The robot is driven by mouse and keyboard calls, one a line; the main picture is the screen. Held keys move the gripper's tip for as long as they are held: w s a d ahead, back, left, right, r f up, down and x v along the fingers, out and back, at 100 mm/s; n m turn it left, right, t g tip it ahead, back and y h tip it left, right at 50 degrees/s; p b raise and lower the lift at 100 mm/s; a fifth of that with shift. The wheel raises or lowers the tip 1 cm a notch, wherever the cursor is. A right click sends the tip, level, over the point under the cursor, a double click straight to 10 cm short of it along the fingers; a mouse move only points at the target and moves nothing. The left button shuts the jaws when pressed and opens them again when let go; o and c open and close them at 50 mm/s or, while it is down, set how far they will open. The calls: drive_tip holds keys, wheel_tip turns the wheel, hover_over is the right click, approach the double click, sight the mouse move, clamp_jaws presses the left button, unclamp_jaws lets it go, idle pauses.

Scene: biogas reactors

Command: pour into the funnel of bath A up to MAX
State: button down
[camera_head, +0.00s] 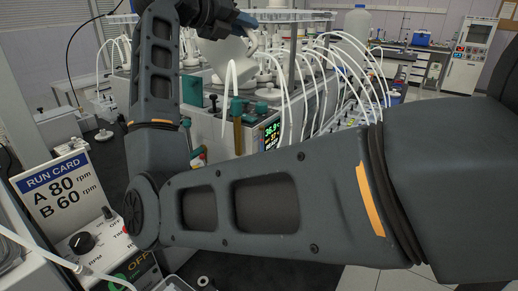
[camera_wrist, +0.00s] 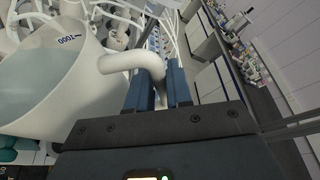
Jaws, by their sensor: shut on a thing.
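My gripper (camera_head: 243,19) is at the top of the head view; its blue fingers also show in the wrist view (camera_wrist: 162,80). They are shut on the curved handle of a white jug (camera_wrist: 85,95) with a "1000" mark near its rim. Greyish liquid seems to show inside the jug. In the head view the jug (camera_head: 230,60) is tilted and held above the front of a bath unit (camera_head: 215,128) with a lit display reading about 36. I cannot make out the funnel or the MAX mark, and I cannot tell whether liquid is flowing.
Several white tubes (camera_head: 345,60) arch over the bath row. A run card (camera_head: 62,190) reads A 80 rpm, B 60 rpm, above a control box with a black knob (camera_head: 82,243). A large clear bottle (camera_head: 357,24) stands behind. Open floor (camera_head: 385,278) lies at the lower right.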

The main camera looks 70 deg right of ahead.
drive_tip(key=shift+w+d+r+n+g+p, duration=0.1)
drive_tip(key=shift+w+r+n+g+p, duration=0.2)
drive_tip(key=shift+w+n, duration=0.15)
drive_tip(key=shift+w+d+r+n+g+p, duration=0.1)
drive_tip(key=shift+w+r+n+g+p, duration=0.15)
drive_tip(key=shift+w+n, duration=0.2)
idle(2.3)
drive_tip(key=shift+w+d+f+n+g+h+p, duration=0.15)
drive_tip(key=shift+w+n+g+p, duration=0.1)
drive_tip(key=shift+w+n, duration=0.35)
drive_tip(key=shift+w+d+f+n+g+h+p, duration=0.15)
drive_tip(key=shift+w+n+g, duration=0.05)
drive_tip(key=shift+w+n, duration=0.35)
idle(2.3)
drive_tip(key=shift+s+a+f+m+t+b, duration=0.15)
drive_tip(key=shift+s+f+m+t+b, duration=0.3)
drive_tip(key=shift+b, duration=0.75)
drive_tip(key=b, duration=0.1)
drive_tip(key=s+m+b, duration=0.2)
drive_tip(key=shift+s+a+f+t, duration=0.15)
drive_tip(key=shift+a+f+t, duration=0.1)
drive_tip(key=shift+s+r+m+b, duration=0.1)
drive_tip(key=shift+s+m+b, duration=0.2)
drive_tip(key=shift+m+b, duration=0.15)
